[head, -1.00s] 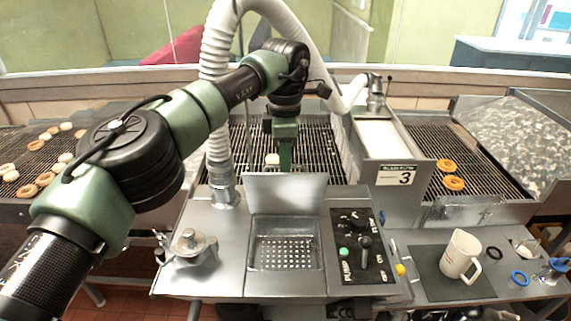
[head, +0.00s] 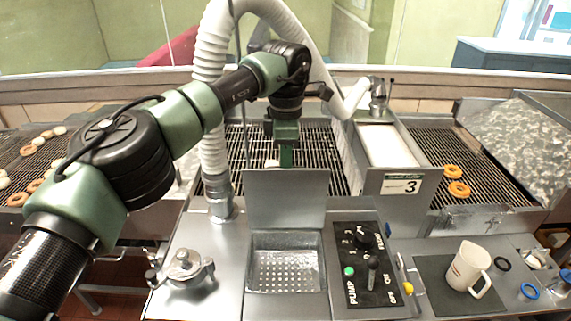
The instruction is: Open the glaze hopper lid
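The glaze hopper lid (head: 286,200) is a flat grey metal panel. It stands upright at the back edge of the hopper (head: 286,284), whose perforated basin lies uncovered in front of it. My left arm comes in from the left, and my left gripper (head: 286,156) hangs behind the lid, over the middle conveyor. The lid's top edge hides the lower end of this gripper. I cannot tell whether its fingers are open or whether they touch the lid. My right gripper is not in view.
A control panel (head: 346,290) with a knob, lever and green light sits right of the hopper. A metal valve fitting (head: 184,268) sits left. A white hose (head: 214,165) rises behind. A white mug (head: 466,266) stands on a dark mat. Doughnuts lie on the side conveyors.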

